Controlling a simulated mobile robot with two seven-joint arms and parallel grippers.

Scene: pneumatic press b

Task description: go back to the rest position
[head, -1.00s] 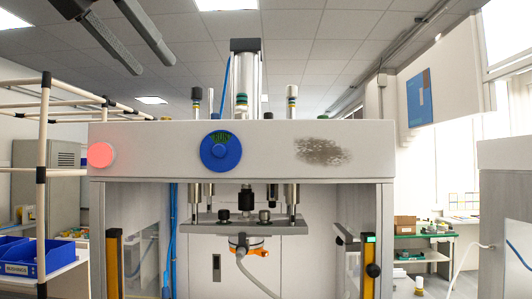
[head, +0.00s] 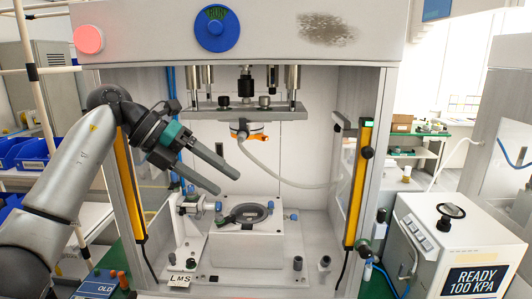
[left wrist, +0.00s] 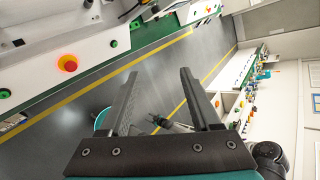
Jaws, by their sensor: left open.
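My left arm comes in from the left in the head view. Its gripper (head: 228,184) is open and empty, with two dark parallel fingers pointing down and right. The fingers appear in front of the press opening, above and left of the white fixture block (head: 245,245) with a dark ring on top. The press (head: 270,52) is a white frame with a blue round button and a red lit button.
Yellow-black posts (head: 134,185) flank the press opening. The upper press plate (head: 245,110) hangs above the fixture. A white unit reading "READY 100 KPA" (head: 425,240) stands at right, blue bins (head: 32,153) at left. Grey floor (left wrist: 150,75) shows free in the left wrist view.

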